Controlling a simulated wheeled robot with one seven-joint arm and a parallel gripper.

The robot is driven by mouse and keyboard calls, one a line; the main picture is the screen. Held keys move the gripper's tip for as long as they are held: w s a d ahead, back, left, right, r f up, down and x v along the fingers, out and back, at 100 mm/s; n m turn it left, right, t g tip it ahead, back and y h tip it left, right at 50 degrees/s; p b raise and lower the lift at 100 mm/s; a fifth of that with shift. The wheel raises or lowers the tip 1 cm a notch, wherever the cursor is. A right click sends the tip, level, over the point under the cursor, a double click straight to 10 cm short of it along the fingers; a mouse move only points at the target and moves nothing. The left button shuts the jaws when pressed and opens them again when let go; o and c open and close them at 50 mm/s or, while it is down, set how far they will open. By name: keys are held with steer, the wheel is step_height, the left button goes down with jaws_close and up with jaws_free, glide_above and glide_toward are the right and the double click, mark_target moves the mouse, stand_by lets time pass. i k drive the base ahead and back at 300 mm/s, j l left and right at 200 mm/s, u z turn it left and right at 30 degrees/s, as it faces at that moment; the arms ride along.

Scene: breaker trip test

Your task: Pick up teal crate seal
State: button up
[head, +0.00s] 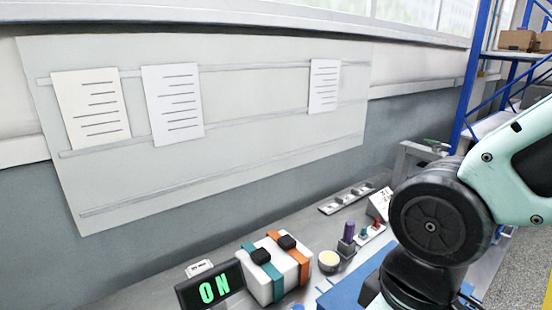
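A white crate (270,270) stands on the bench at the bottom middle. A teal band (268,279) wraps its left part, with a black block (261,256) on top of it. An orange band (297,256) wraps its right part, with a second black block (287,242). I cannot tell whether "teal crate seal" means the teal band or the block on it. My arm fills the right side of the head view; my gripper is not in view.
A black display (210,289) reading "ON" stands left of the crate. A round cream-topped item (329,261) and a purple item (348,232) stand to its right. A blue mat (347,291) lies in front. A wall board (230,150) with papers rises behind.

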mark_target(363, 233)
steer(key=z, duration=0.35)
steer(key=k, duration=1.2)
steer(key=i+l+u, duration=0.1)
steer(key=u, duration=0.3)
steer(key=i+l+u, duration=0.1)
steer(key=u, duration=0.25)
steer(key=l+u, duration=0.15)
steer(key=u, duration=0.25)
steer(key=i+l+u, duration=0.25)
steer(key=l, duration=0.5)
steer(key=i+l+u, duration=0.1)
steer(key=l+u, duration=0.2)
steer(key=l, duration=0.45)
steer(key=l+u, duration=0.25)
steer(key=l, duration=1.15)
steer(key=i+l, duration=0.1)
steer(key=l, duration=0.55)
